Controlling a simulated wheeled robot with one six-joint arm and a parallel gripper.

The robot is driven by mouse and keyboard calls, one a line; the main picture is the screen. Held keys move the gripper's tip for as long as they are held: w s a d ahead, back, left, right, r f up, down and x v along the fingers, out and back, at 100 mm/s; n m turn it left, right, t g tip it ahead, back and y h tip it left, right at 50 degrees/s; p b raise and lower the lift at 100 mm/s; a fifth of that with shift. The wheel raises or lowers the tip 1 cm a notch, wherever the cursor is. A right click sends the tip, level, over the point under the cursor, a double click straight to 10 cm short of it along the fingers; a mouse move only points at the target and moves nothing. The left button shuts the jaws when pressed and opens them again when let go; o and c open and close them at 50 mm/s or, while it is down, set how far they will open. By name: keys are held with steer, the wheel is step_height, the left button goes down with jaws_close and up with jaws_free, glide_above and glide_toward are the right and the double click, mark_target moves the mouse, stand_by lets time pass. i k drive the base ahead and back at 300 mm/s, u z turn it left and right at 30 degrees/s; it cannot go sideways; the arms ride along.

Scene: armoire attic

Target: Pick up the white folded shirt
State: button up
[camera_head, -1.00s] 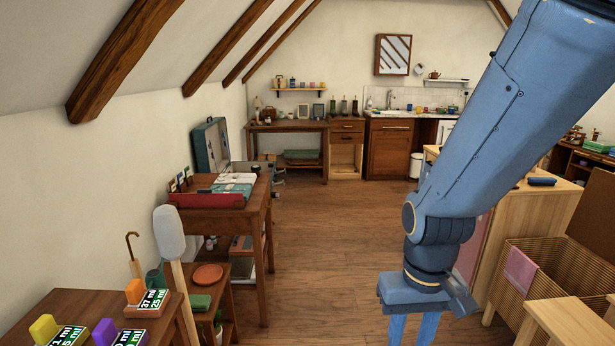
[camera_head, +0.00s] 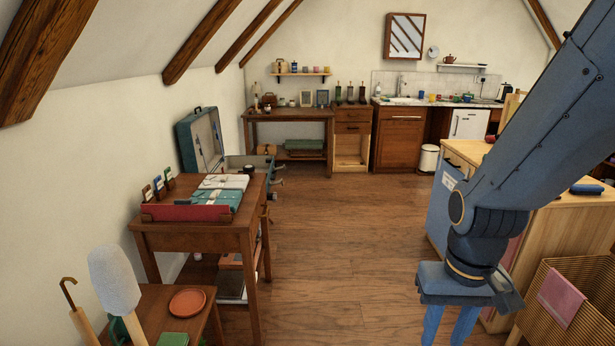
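A white folded cloth (camera_head: 224,181), which looks like the white folded shirt, lies on top of the brown wooden table (camera_head: 190,236) at left. A teal folded cloth (camera_head: 215,197) lies just in front of it. My gripper (camera_head: 449,330) is at the lower right, pointing down, well to the right of the table and apart from it. Its two blue fingers are spread with a gap between them, and nothing shows in the gap. The fingertips are at or past the bottom edge of the picture.
A red tray (camera_head: 185,213) with upright tags edges the table's front left. An open teal suitcase (camera_head: 203,140) stands behind. A low table with a terracotta plate (camera_head: 187,302) is nearer. A wooden cabinet (camera_head: 570,235) stands right. The floor (camera_head: 345,240) between is clear.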

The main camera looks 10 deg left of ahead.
mark_target(227, 182)
steer(key=i, duration=3.6)
steer(key=u, duration=2.1)
